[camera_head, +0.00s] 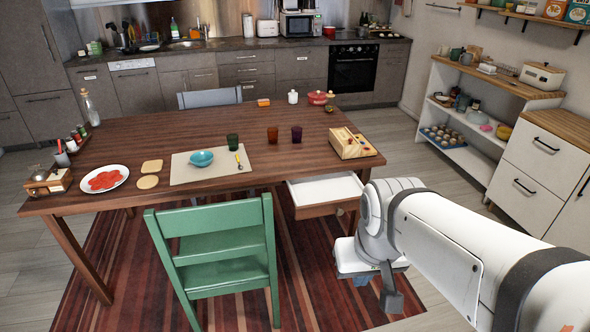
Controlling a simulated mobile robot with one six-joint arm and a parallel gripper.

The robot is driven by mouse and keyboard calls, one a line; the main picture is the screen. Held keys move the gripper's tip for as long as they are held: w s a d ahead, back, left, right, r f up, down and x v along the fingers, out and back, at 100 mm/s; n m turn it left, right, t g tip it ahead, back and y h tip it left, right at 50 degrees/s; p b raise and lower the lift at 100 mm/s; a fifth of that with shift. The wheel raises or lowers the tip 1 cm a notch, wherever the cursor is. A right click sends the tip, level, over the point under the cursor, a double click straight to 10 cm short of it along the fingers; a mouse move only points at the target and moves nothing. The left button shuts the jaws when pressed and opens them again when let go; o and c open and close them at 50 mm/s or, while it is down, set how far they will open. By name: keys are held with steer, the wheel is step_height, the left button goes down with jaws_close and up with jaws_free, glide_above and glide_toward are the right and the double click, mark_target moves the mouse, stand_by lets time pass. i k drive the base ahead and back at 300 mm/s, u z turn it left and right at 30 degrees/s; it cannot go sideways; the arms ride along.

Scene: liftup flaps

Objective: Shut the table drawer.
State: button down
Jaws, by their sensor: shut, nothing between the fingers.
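The wooden table (120,146) has a drawer (325,192) under its right front part. The drawer is pulled out, with its white empty-looking inside showing and a wooden front panel (328,209) facing me. My gripper (390,298) shows as a dark part below my white wrist, to the right of and nearer than the drawer. It is shut and empty, apart from the drawer in the picture. My arm hides part of the floor and the area right of the drawer.
A green chair (221,250) stands at the table's front, just left of the drawer. A wooden box (352,144) sits on the table above the drawer. A white cabinet (530,180) stands at the right. Open floor lies between table and cabinet.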

mark_target(337, 193)
steer(key=u, duration=0.15)
steer(key=i, duration=1)
steer(key=u, duration=0.05)
